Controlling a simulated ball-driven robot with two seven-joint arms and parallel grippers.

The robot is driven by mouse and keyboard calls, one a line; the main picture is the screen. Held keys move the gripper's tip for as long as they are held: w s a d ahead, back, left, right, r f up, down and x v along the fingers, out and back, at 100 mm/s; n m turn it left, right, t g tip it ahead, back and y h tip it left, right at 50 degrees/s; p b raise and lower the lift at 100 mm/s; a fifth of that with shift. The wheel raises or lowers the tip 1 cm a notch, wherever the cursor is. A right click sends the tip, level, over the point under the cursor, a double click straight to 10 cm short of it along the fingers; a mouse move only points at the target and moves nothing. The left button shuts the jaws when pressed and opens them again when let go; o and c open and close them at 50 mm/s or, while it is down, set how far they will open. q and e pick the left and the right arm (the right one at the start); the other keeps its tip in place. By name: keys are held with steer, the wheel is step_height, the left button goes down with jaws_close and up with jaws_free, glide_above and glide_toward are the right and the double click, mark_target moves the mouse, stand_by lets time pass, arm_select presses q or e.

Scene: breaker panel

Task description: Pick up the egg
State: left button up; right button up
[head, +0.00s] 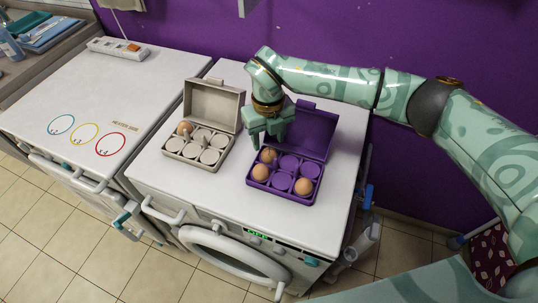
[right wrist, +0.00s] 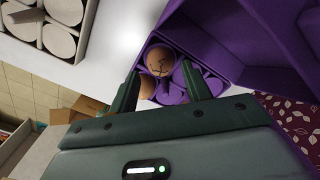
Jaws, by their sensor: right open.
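A purple egg carton (head: 254,186) stands open on the right-hand white machine, its lid raised at the back. It holds brown eggs: one at the back left (head: 268,155), one at the front left (head: 260,173) and one at the front right (head: 304,186). My right gripper (head: 267,143) is open just above the back-left egg. In the right wrist view, that egg (right wrist: 160,59), with dark marks on it, shows just beyond and between the open fingers (right wrist: 162,88), apparently not held. Another egg (right wrist: 147,88) is partly hidden by a finger. My left gripper is out of view.
A beige open carton (head: 184,153) with one egg (head: 185,128) stands left of the purple one. Its raised lid and the purple lid (head: 312,130) are obstacles. The left machine's top (head: 85,95) has coloured circles and mostly free room. A power strip (head: 118,48) lies at its back.

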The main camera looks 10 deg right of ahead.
mark_target(269, 149)
steer(key=f, duration=0.4)
steer(key=shift+s+b, duration=0.3)
steer(key=shift+b, duration=0.05)
steer(key=shift+r, duration=0.1)
steer(key=c, duration=0.8)
steer(key=shift+o, duration=0.2)
